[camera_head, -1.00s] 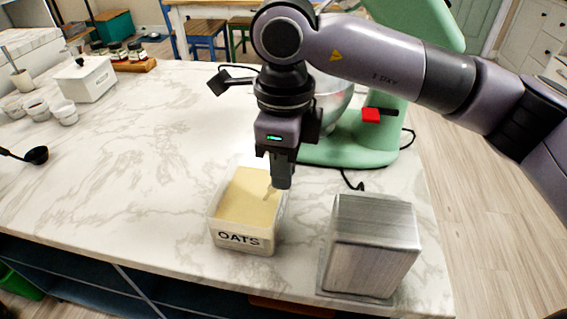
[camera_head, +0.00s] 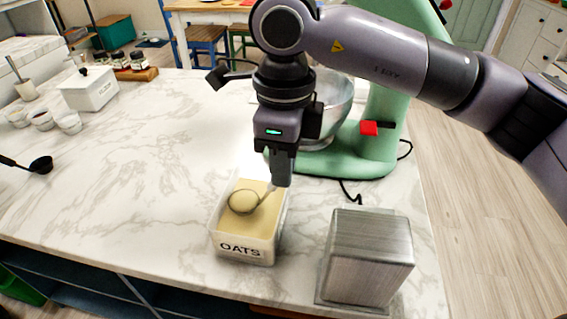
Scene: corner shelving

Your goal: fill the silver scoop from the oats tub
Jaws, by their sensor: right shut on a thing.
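The oats tub (camera_head: 246,250) is a white open box lettered OATS, filled with pale tan oats, near the front edge of the marble counter. My right gripper (camera_head: 280,182) is over the back right of the tub, pointing down, shut on the handle of the silver scoop (camera_head: 243,202). The scoop's round bowl shows at the surface of the oats and looks full of tan oats. Whether the bowl is clear of the oats around it I cannot tell. My left gripper is not in view.
A brushed metal box (camera_head: 366,254) stands just right of the tub. A green stand mixer (camera_head: 372,135) with a steel bowl is behind. A black scoop (camera_head: 38,164), small cups and a white lidded box (camera_head: 90,90) are at the left. The counter's middle left is clear.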

